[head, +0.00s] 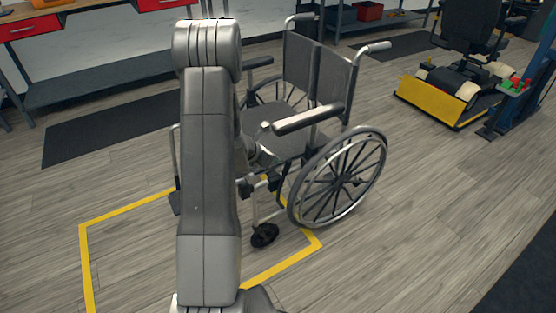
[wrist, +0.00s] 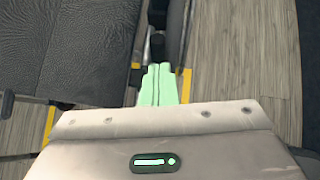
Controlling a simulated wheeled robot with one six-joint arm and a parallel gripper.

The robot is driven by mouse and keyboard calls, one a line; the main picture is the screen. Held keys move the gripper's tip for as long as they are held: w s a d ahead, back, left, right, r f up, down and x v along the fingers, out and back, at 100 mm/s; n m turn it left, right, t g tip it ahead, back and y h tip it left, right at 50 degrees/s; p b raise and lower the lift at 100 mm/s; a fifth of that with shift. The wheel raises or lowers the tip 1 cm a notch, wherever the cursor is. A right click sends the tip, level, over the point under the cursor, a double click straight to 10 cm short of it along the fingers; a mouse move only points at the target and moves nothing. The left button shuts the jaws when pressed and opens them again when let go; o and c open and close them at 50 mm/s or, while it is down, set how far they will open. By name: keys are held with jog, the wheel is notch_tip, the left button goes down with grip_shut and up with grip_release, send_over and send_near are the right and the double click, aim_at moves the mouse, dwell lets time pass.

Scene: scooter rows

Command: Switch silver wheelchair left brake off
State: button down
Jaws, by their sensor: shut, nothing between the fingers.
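The silver wheelchair (head: 318,75) stands in the middle of the head view, with a dark seat and back, silver push handles and large spoked wheels. Its near large wheel (head: 338,180) is on the right. My arm covers part of the chair's front and left. My gripper is mostly hidden behind my arm in the head view. In the wrist view my gripper (wrist: 158,72) shows pale green fingers, shut and empty, beside the dark seat (wrist: 80,45). A dark upright part (wrist: 157,45) lies just beyond the fingertips. I cannot tell whether it is the brake lever or whether they touch.
A yellow floor outline (head: 84,255) surrounds the chair's front. A mobility scooter with a yellow front (head: 435,100) stands at the upper right. A workbench with red drawers (head: 30,28) and a dark mat (head: 110,125) are at the left.

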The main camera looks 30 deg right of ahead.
jog(key=shift+s+a+r+p, duration=0.1)
jog(key=shift+a+r+p, duration=0.2)
jog(key=shift+r, duration=0.3)
jog(key=shift+s+a+r+p, duration=0.1)
jog(key=shift+a+r+p, duration=0.15)
jog(key=shift+r, duration=0.35)
